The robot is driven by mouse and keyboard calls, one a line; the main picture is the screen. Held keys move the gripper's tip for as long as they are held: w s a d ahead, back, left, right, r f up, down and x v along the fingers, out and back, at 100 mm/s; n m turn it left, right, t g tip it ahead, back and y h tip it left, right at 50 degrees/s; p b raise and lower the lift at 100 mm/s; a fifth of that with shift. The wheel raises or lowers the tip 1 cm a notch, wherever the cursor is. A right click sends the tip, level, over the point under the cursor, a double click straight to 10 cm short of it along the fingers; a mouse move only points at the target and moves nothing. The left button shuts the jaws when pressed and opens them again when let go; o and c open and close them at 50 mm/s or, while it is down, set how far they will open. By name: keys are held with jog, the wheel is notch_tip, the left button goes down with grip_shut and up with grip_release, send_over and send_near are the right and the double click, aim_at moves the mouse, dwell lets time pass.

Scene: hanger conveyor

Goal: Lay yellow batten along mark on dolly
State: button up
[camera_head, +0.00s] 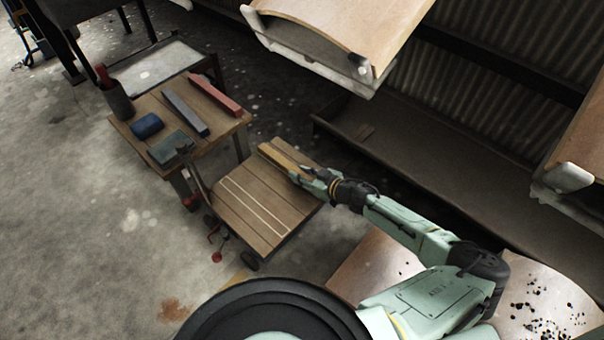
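The yellow batten (276,156) shows over the far right part of the wooden dolly (238,221), roughly parallel to the pale mark lines (257,206) on its deck. The batten is apart from these lines, on their upper right side. My gripper (297,174) reaches in from the right, with its fingers at the batten's near right part, and appears shut on it. The fingers hide part of the batten. I cannot tell whether the batten touches the deck or hangs a little above it.
A wooden table (147,105) stands behind the dolly with a red batten (215,92), a grey-blue batten (185,112), a blue roll (146,126) and a dark green box (171,148). A hanging conveyor carrier (345,22) is above right. Open floor lies left.

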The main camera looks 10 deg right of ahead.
jog(key=o, duration=0.4)
jog(key=shift+c, duration=0.2)
jog(key=shift+r, duration=0.25)
jog(key=p+v, duration=0.6)
jog(key=v, duration=0.6)
jog(key=shift+f, duration=0.1)
